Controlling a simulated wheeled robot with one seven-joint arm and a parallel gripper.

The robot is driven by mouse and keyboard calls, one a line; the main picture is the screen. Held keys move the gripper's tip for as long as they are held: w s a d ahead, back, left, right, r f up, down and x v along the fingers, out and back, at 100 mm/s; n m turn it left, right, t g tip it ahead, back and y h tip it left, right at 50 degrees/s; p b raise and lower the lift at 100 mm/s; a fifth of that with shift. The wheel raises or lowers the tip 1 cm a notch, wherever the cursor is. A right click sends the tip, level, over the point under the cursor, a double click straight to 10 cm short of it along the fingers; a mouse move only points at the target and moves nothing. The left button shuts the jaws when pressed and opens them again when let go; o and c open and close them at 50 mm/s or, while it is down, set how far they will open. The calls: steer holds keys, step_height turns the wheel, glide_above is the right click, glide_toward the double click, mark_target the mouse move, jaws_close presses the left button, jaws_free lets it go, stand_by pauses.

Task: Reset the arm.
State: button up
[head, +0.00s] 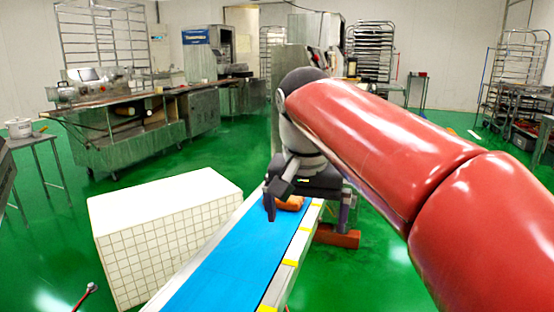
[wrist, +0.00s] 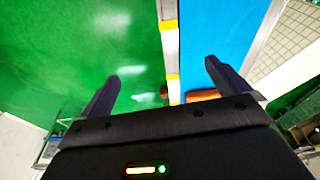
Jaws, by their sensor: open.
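My red arm (head: 385,140) reaches in from the right in the head view. My gripper (head: 308,212) points down over the far part of the blue conveyor belt (head: 232,265) and its right edge. In the wrist view my gripper (wrist: 163,76) has its two dark fingers wide apart, with nothing held between them. An orange-brown piece (head: 291,203) lies on the belt, below the gripper and near its left finger in the head view. It also shows in the wrist view, beside the right finger (wrist: 203,95), partly hidden by the gripper.
A white tiled block (head: 165,230) stands left of the belt. A reddish-brown bar (head: 337,237) shows low at the belt's right. A steel worktable (head: 120,125) and racks (head: 370,50) stand farther back. Green floor (head: 220,155) is open between belt and worktable.

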steer(key=s+d+f+n+t, duration=0.1)
steer(key=s+d+f, duration=0.4)
steer(key=s+f, duration=0.3)
steer(key=s+d+f+n+t, duration=0.2)
steer(key=s+d+f, duration=0.3)
steer(key=s+f, duration=0.2)
step_height(320, 180, down, 2)
steer(key=shift+s+d+y, duration=0.25)
steer(key=shift+s+y, duration=0.05)
steer(key=shift+s, duration=0.05)
